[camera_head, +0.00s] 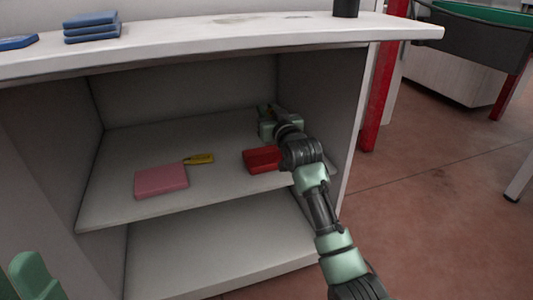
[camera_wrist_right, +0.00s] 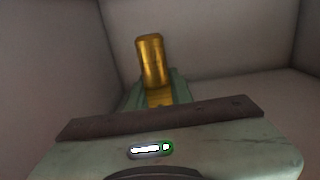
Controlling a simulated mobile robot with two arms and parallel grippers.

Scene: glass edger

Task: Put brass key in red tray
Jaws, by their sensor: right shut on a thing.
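My right gripper (camera_head: 268,112) is inside the cabinet, over the back right of the upper shelf. It is shut on the brass key (camera_wrist_right: 152,62), a gold-coloured piece that stands up between the fingers in the right wrist view. In the head view the key is mostly hidden by the gripper. The red tray (camera_head: 261,159) sits on the shelf, just left of my right wrist and nearer than the gripper. My arm hides its right end. A green part of my left arm shows at the lower left, and its jaws cannot be made out.
A pink block (camera_head: 161,181) and a small yellow tag-like thing (camera_head: 199,159) lie on the shelf (camera_head: 115,203) left of the tray. The cabinet's right wall (camera_head: 325,100) is close to my right arm. Blue pads (camera_head: 92,27) and a dark cup (camera_head: 346,7) stand on top.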

